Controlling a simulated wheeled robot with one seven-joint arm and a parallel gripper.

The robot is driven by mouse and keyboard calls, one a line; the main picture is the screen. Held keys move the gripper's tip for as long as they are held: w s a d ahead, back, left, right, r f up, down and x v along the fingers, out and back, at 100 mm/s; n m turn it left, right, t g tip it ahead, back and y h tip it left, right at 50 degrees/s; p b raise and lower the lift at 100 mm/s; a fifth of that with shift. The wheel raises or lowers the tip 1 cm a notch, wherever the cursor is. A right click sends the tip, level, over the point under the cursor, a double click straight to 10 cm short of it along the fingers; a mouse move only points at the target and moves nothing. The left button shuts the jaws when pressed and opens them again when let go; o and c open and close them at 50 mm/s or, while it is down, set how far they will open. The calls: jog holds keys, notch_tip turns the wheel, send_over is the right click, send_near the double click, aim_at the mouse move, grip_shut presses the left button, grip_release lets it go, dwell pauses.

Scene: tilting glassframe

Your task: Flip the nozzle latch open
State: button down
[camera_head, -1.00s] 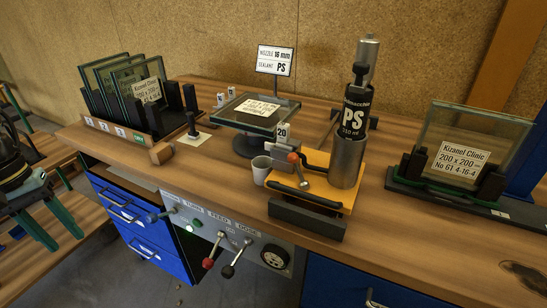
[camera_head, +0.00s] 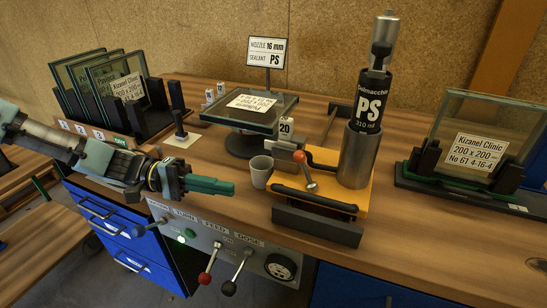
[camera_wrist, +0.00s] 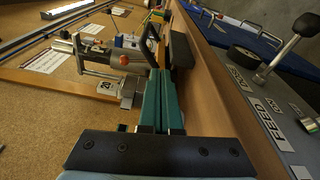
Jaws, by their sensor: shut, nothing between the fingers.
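The nozzle latch is a short metal lever with an orange ball knob (camera_head: 299,157), at the grey nozzle block on the orange dispenser base (camera_head: 350,195). The knob also shows in the wrist view (camera_wrist: 124,60), ahead and left of my fingers. A block tagged 20 (camera_head: 286,126) sits at the nozzle; its tag also shows in the wrist view (camera_wrist: 106,86). The steel cylinder (camera_head: 355,160) with the PS cartridge (camera_head: 371,103) stands upright behind. My gripper (camera_head: 233,187) has green fingers, shut and empty. It points right, left of the dispenser and apart from the latch.
A white cup (camera_head: 260,172) stands between my gripper and the dispenser. A glass pane on a turntable (camera_head: 249,112) is behind. Red and black levers (camera_head: 207,278) are below the bench edge. Glass racks stand left and right.

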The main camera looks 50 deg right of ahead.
jog(key=d+r+g+h, duration=0.1)
jog(key=w+d+r+g+h, duration=0.1)
jog(key=d+r, duration=0.1)
jog(key=shift+w+d+r+m, duration=0.15)
jog(key=shift+d+r+m, duration=0.1)
jog(key=shift+m, duration=0.15)
jog(key=p, duration=0.3)
send_near(305, 169)
jog(key=s+d+r, duration=0.2)
jog(key=r, duration=0.1)
jog(key=shift+s, duration=0.15)
jog(key=shift+s+d, duration=0.4)
jog(key=shift+s, duration=0.2)
jog(key=shift+d+r, duration=0.15)
jog(key=shift+r, duration=0.05)
